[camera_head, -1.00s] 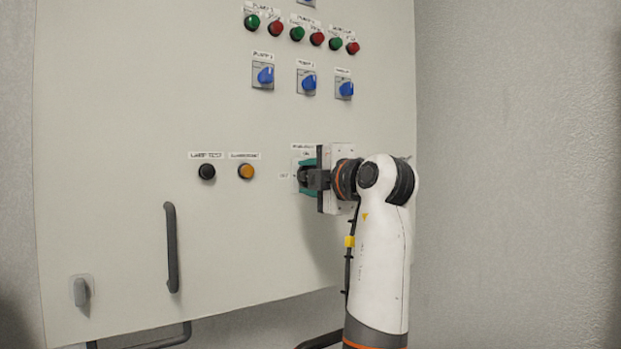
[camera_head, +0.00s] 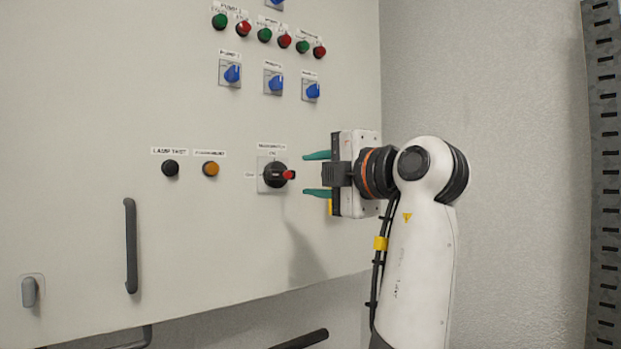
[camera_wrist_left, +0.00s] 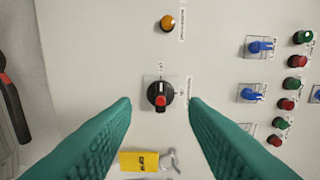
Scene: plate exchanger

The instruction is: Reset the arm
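My left gripper (camera_head: 312,174) is open and empty in the head view. Its two teal fingers point at the cabinet front, just right of a black rotary main switch (camera_head: 275,174) with a red-tipped knob, and are apart from it. The left wrist view shows the switch (camera_wrist_left: 160,94) centred beyond the gap between the fingers, with nothing held. My left arm (camera_head: 420,250) rises from the bottom of the head view, upright, to the wrist. My right gripper is not in view.
The cabinet (camera_head: 80,110) carries blue selector knobs (camera_head: 232,74), red and green buttons, a black button (camera_head: 170,168), an orange button (camera_head: 211,169) and a dark handle (camera_head: 131,245). A yellow tag (camera_wrist_left: 139,161) shows below the switch. A perforated rack (camera_head: 602,180) stands far right.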

